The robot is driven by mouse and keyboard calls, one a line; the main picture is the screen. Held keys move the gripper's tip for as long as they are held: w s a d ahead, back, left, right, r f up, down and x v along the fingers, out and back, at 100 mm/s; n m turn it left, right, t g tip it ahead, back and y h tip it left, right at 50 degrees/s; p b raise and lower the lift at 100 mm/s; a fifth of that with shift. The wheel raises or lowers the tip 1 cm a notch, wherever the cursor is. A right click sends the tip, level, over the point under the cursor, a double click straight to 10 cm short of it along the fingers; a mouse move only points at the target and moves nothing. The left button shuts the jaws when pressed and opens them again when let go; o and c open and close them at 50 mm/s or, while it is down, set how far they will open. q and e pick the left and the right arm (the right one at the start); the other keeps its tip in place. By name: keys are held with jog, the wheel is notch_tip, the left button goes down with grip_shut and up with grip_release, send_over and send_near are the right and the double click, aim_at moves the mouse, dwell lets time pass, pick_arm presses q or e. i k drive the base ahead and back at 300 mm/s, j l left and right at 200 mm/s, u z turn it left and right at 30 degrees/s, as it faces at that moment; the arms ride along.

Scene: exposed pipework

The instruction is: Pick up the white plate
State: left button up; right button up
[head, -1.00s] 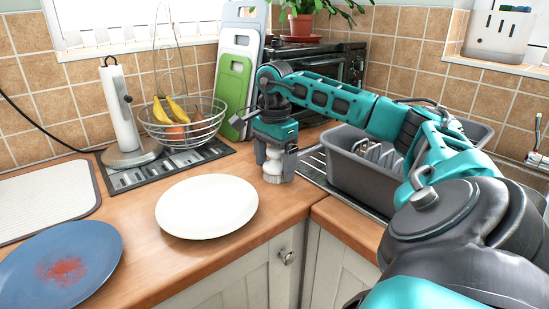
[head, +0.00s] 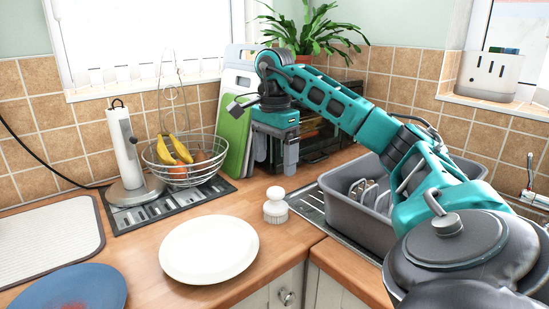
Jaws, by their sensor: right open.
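The white plate (head: 209,249) lies flat on the wooden counter near its front edge, with nothing on it. My right gripper (head: 275,170) hangs from the teal arm that comes in from the right. It is open and empty, pointing down, above and behind the plate, near the cutting boards. It is apart from the plate. My left gripper does not show.
A small white scrub brush (head: 275,207) stands right of the plate. A blue plate (head: 70,289) lies at the lower left. A wire fruit basket (head: 187,160) and paper towel holder (head: 128,155) stand behind. A grey dish tub (head: 345,205) is at the right.

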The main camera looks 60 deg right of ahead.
aim_at(210, 249)
jog(key=k+j, duration=0.2)
jog(key=k, duration=0.3)
jog(key=k+j, duration=0.2)
jog(key=k, duration=0.25)
jog(key=k+j, duration=0.2)
jog(key=k, duration=0.3)
